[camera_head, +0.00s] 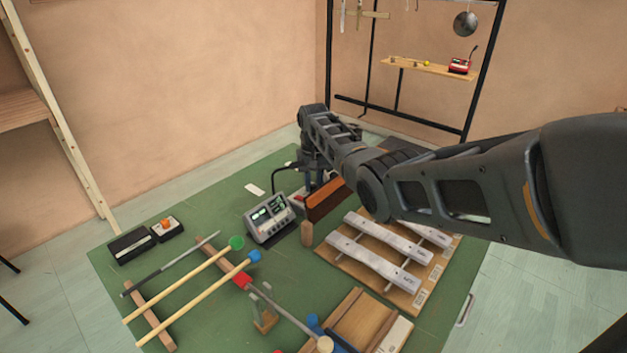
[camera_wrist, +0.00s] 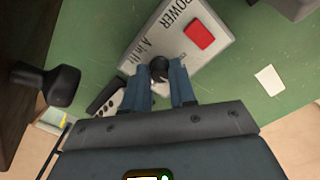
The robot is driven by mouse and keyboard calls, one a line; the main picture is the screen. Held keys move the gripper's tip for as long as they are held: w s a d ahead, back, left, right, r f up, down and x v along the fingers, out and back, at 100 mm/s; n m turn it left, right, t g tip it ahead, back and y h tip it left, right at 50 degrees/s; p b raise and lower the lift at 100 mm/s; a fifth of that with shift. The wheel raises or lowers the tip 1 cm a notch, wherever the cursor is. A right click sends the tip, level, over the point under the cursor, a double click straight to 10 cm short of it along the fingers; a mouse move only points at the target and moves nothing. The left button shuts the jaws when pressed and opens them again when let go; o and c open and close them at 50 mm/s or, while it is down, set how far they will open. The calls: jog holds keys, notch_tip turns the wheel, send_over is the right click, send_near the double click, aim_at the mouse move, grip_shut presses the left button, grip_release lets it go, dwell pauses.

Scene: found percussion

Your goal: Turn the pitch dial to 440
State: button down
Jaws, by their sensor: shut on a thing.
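The pitch dial is a small black knob (camera_wrist: 159,68) on a light grey panel marked "POWER" and "A in Hz" (camera_wrist: 185,45), with a red button (camera_wrist: 199,36) beside it. In the wrist view my gripper (camera_wrist: 161,82) is shut on this knob, its two blue-grey fingers on either side. The dial's setting cannot be read. In the head view my gripper (camera_head: 314,182) reaches down behind a grey device with lit green displays (camera_head: 269,216); the digits are too small to read. My arm hides part of this area.
A green mat (camera_head: 205,290) covers the floor. Metal bars on a wooden base (camera_head: 372,262) lie to the right. Mallets (camera_head: 180,287) lie at the front left. A black rack (camera_head: 400,118) stands behind.

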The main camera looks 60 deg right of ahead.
jog(key=shift+r+m, duration=0.1)
jog(key=shift+m, duration=0.5)
jog(key=c, duration=0.9)
grip_release()
